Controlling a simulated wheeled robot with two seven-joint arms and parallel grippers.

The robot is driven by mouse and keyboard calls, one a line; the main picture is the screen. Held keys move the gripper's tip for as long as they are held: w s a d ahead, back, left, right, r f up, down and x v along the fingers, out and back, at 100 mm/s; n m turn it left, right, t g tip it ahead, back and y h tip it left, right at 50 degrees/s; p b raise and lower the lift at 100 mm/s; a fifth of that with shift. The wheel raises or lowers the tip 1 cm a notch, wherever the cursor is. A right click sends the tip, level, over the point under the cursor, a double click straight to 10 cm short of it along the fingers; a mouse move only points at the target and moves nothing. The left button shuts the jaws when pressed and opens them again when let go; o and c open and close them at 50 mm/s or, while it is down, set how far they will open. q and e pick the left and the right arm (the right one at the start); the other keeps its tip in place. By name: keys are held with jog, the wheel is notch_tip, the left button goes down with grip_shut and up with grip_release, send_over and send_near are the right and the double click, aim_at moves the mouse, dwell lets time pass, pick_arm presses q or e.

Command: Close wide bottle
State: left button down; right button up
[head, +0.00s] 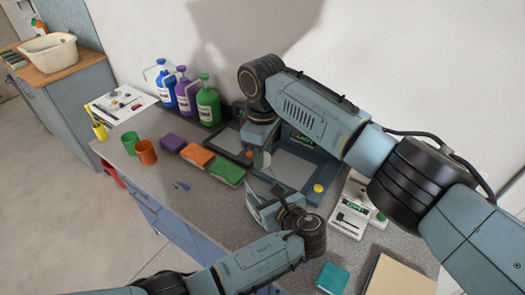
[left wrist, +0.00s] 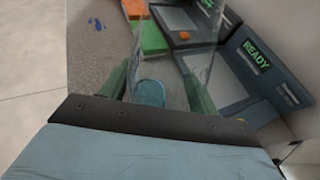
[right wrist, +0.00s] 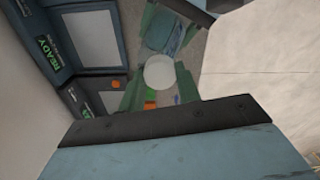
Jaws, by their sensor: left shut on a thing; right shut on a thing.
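The wide bottle (left wrist: 150,92) is see-through with a blue-teal base. It stands between the green fingers of my left gripper (left wrist: 155,92), which is shut on it. My right gripper (right wrist: 158,88) is shut on a round white lid (right wrist: 160,72). In the head view my right gripper (head: 262,160) points down above the front of the desk devices, and my left gripper (head: 265,207) is below it in the picture. In the right wrist view the bottle (right wrist: 165,35) shows beyond the lid, partly hidden. I cannot tell whether lid and bottle touch.
Dark devices with grey pads (head: 290,168) and READY displays stand behind the grippers. Blue, purple and green pump bottles (head: 208,103), orange and green cups (head: 146,152), and coloured boxes (head: 227,172) are to the left.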

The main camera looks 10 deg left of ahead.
jog(key=o, duration=1.1)
jog(key=shift+o, duration=0.2)
jog(key=shift+r, duration=0.1)
pick_arm(q)
jog(key=shift+c, duration=1.5)
grip_release()
pick_arm(e)
notch_tip(320, 180, up, 12)
pick_arm(q)
jog(key=v, duration=1.3)
jog(key=shift+s, duration=0.15)
jog(key=shift+d, duration=0.15)
